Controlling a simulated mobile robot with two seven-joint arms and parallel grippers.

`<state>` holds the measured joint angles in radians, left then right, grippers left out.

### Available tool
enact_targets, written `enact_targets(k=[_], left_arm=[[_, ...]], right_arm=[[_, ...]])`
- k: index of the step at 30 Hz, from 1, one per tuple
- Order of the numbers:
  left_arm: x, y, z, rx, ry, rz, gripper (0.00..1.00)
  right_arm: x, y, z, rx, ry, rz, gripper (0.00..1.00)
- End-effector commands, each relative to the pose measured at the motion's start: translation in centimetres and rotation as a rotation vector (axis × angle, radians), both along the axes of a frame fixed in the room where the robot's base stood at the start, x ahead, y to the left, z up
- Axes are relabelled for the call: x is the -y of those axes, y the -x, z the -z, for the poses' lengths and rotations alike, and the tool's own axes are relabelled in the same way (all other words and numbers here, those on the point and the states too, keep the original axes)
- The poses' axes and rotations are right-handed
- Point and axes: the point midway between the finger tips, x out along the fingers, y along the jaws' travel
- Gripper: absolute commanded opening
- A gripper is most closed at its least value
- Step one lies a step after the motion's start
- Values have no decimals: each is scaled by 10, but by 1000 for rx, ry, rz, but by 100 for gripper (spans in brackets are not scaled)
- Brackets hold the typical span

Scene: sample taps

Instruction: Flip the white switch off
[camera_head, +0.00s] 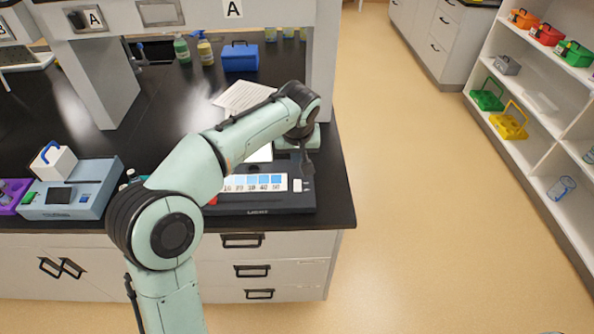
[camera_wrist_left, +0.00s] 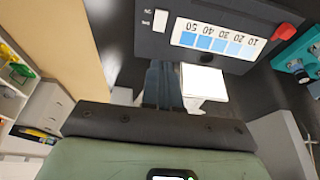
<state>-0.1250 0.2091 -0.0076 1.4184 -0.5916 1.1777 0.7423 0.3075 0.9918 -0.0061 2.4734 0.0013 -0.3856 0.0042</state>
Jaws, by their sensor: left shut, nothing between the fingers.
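The white switch (camera_head: 297,185) sits on the right end of the top of a black device (camera_head: 257,206) marked LIGHT. In the left wrist view the switch (camera_wrist_left: 160,20) shows as a small white block beside a small printed label. My left gripper (camera_head: 306,170) points down just behind the switch in the head view. Its fingers (camera_wrist_left: 163,75) are shut with nothing between them. In the left wrist view a gap of dark panel shows between the fingertips and the switch, so they look apart. The switch's exact tilt is too small to tell. My right gripper is not in view.
A numbered blue colour strip (camera_wrist_left: 212,41) lies left of the switch in the head view. A light blue instrument (camera_head: 75,190) stands farther left. The counter's right edge is close by, with open floor (camera_head: 420,210) beyond.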

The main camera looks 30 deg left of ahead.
Motion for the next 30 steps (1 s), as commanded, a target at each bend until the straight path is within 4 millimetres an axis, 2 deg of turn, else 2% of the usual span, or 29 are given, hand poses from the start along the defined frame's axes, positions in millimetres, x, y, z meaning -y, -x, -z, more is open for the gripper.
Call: enact_targets(k=[5,18,24,30], left_arm=[[-4,-5,23,-6,-1,0,0],[-18,-28,107,-6,0,1,0],[-19,-31,128,-3,2,0,0],[-19,-32,132,1,1,2,0]], right_arm=[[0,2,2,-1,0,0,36],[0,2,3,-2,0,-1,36],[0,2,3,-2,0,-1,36],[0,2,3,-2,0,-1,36]])
